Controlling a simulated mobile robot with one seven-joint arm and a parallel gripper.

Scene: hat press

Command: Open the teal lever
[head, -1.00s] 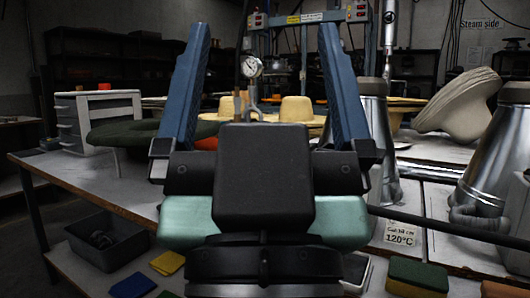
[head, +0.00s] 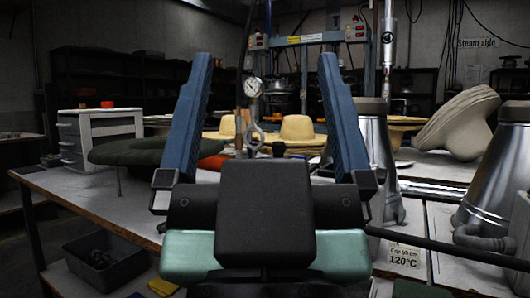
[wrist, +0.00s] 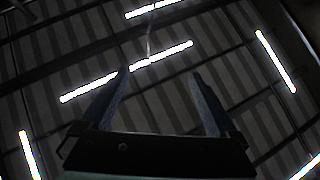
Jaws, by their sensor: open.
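My gripper (head: 265,60) stands upright in the middle of the head view, its two blue fingers wide apart with nothing between them. The wrist view also shows my gripper (wrist: 160,73) open and empty, against the ceiling and its lights. I cannot make out a teal lever in either view. The teal surfaces low in the head view belong to my own arm. A pressure gauge (head: 253,87) with a metal ring below it shows between the fingers, farther back. My dark gripper body hides part of the bench behind it.
A dark green hat (head: 130,152) and a white drawer unit (head: 100,135) are at left. Straw hats (head: 298,128) lie behind. Metal cones (head: 372,140) and a pale hat stack (head: 458,125) stand at right. A grey bin (head: 105,255) is low left.

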